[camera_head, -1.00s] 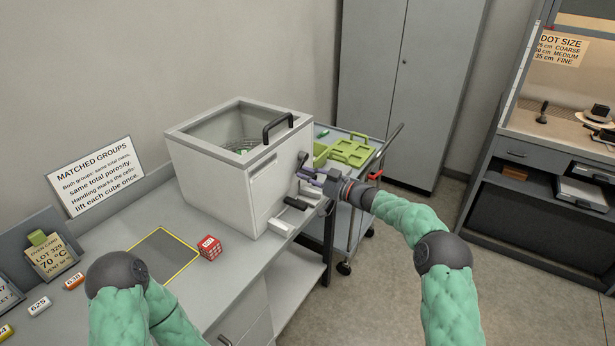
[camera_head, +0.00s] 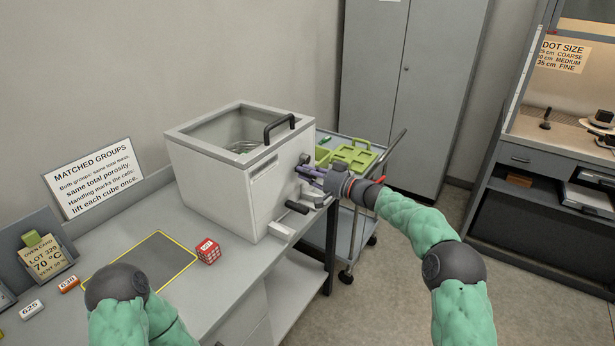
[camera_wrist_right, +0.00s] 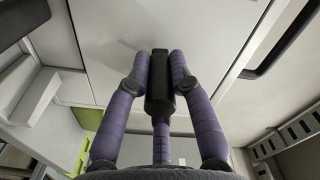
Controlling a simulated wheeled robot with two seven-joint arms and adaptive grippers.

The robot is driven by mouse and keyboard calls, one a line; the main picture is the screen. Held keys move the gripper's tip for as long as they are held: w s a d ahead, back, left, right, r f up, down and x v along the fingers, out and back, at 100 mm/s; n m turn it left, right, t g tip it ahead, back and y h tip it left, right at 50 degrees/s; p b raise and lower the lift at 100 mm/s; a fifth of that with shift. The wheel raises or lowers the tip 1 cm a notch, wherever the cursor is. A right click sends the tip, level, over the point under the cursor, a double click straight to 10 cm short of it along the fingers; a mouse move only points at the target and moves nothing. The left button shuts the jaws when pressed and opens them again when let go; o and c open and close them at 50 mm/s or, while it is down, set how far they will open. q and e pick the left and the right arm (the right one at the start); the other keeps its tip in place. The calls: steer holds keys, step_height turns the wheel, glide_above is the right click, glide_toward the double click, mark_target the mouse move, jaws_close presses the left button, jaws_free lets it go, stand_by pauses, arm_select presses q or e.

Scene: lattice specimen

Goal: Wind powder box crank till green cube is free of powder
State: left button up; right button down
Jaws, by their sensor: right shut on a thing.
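The powder box (camera_head: 215,185) is a pale grey box standing on the bench, with a see-through top and a black lid handle. A wire basket (camera_head: 243,146) shows dimly inside; I cannot make out a green cube or its powder. My right gripper (camera_head: 314,174) is at the box's right side. In the right wrist view its purple fingers close on the black crank grip (camera_wrist_right: 159,82). Much of the crank is hidden by the gripper in the head view. My left arm enters at the lower left; its gripper is out of view.
A second black handle (camera_head: 297,207) sticks out low on the box. A red-and-white cube (camera_head: 208,251) lies beside a yellow-edged dark mat (camera_head: 150,262). A trolley (camera_head: 362,220) with green trays (camera_head: 352,157) stands behind my right gripper. Floor to the right is clear.

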steer(key=shift+r, duration=0.2)
stand_by(0.4)
steer(key=c, duration=1.1)
jaws_free()
steer(key=v, duration=1.2)
